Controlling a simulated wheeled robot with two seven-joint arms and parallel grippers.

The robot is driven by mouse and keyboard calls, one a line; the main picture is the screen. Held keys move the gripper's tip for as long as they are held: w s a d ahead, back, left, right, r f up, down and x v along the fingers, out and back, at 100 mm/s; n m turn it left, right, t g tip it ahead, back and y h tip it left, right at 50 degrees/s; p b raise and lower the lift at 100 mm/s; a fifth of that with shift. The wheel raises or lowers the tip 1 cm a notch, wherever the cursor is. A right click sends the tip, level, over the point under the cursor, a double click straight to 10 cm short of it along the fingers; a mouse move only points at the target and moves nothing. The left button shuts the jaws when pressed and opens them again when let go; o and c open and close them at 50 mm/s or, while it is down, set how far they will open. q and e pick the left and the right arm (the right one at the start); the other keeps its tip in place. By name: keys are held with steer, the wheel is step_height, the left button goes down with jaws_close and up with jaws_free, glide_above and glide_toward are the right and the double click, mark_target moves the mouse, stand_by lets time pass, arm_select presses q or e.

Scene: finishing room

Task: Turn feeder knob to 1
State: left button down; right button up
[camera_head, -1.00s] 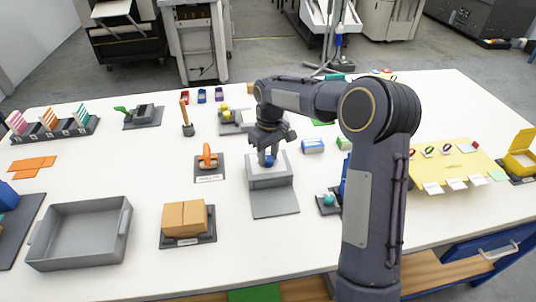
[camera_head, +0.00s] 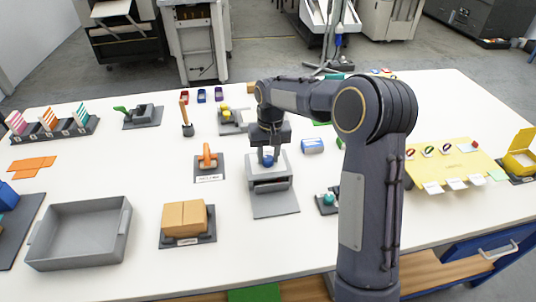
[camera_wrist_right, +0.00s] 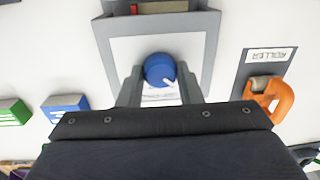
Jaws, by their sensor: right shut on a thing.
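The feeder (camera_head: 284,171) is a grey box with a pale top, standing on a grey base plate near the middle of the white table. Its round blue knob (camera_head: 268,161) sits on the top. In the right wrist view the knob (camera_wrist_right: 160,69) has a small white pointer mark at its lower right. My right gripper (camera_head: 268,154) points down over the feeder and is shut on the knob, with one finger (camera_wrist_right: 160,84) on either side of it. Any scale numbers around the knob are too small or hidden to read. My left gripper is out of view.
An orange-handled roller (camera_head: 207,158) stands left of the feeder; it also shows in the right wrist view (camera_wrist_right: 270,98). A cardboard-brown block (camera_head: 184,217) and a grey tray (camera_head: 80,232) are at the front left. A blue-and-white box (camera_head: 312,146) lies to the right.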

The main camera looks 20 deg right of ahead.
mark_target(270, 157)
steer(key=shift+r+m, duration=0.1)
steer(key=shift+m, duration=1.9)
steer(key=o, duration=1)
steer(key=r, duration=0.7)
steer(key=shift+s+d+r, duration=0.1)
steer(key=shift+d+r, duration=0.1)
steer(key=shift+r, duration=0.15)
